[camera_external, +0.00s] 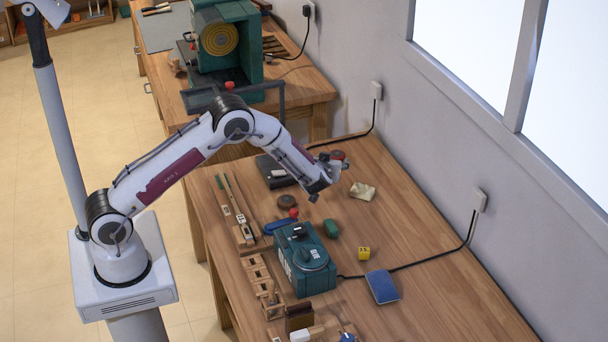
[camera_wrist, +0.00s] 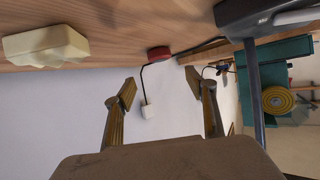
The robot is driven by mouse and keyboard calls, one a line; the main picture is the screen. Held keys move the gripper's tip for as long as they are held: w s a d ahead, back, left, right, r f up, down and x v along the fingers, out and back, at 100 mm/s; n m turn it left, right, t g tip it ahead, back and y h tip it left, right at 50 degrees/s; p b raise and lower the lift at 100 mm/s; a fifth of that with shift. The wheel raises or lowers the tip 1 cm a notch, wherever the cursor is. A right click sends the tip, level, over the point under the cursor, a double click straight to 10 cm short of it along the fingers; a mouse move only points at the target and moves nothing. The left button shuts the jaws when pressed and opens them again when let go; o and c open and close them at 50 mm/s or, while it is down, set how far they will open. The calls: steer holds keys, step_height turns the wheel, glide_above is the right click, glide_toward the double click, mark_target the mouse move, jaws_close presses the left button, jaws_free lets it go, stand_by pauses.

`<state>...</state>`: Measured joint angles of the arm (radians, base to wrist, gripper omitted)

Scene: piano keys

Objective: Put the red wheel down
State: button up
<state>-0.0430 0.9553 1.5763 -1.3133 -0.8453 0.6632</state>
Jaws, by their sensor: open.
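The red wheel (camera_external: 337,155) lies flat on the wooden workbench towards the wall, just beyond my gripper (camera_external: 337,172) in the external view. In the wrist view the scene is upside down, and the wheel (camera_wrist: 159,53) shows as a small red disc on the bench beside a dark cord. My gripper (camera_wrist: 166,91) has its two fingers spread wide with nothing between them. The wheel is apart from the fingers.
A cream block (camera_external: 362,190) lies right of my gripper; a dark box (camera_external: 275,171) lies left. A brown disc (camera_external: 287,201), a teal machine (camera_external: 305,262), a green item (camera_external: 331,228) and a yellow cube (camera_external: 363,253) stand nearer. The bench's right side is mostly clear.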

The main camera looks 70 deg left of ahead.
steer(key=w+d+r+m+t+h, duration=0.1)
steer(key=d+r+m+t+h, duration=0.15)
steer(key=d+r, duration=0.4)
steer(key=w+d+r+m+t+h, duration=0.1)
steer(key=d+r+t+h, duration=0.2)
steer(key=r, duration=0.6)
steer(key=s+d+r+m+g+h, duration=0.1)
steer(key=s+d+r+m+h, duration=0.3)
steer(key=s+d+r, duration=0.65)
steer(key=s+d+r+m+g+h, duration=0.1)
steer(key=s+d, duration=0.2)
steer(key=s, duration=0.6)
steer(key=s+d+r+m+g+h, duration=0.1)
steer(key=s+d+m+g+h, duration=0.15)
steer(key=s, duration=0.65)
steer(key=s+a+f+g+y, duration=0.1)
steer(key=s+f, duration=0.1)
steer(key=s, duration=0.8)
steer(key=s+a+f+g+y, duration=0.1)
steer(key=s+a+f, duration=0.1)
steer(key=s, duration=0.9)
steer(key=shift+s+f+g, duration=0.15)
steer(key=shift+f+g, duration=0.15)
steer(key=shift+f, duration=0.2)
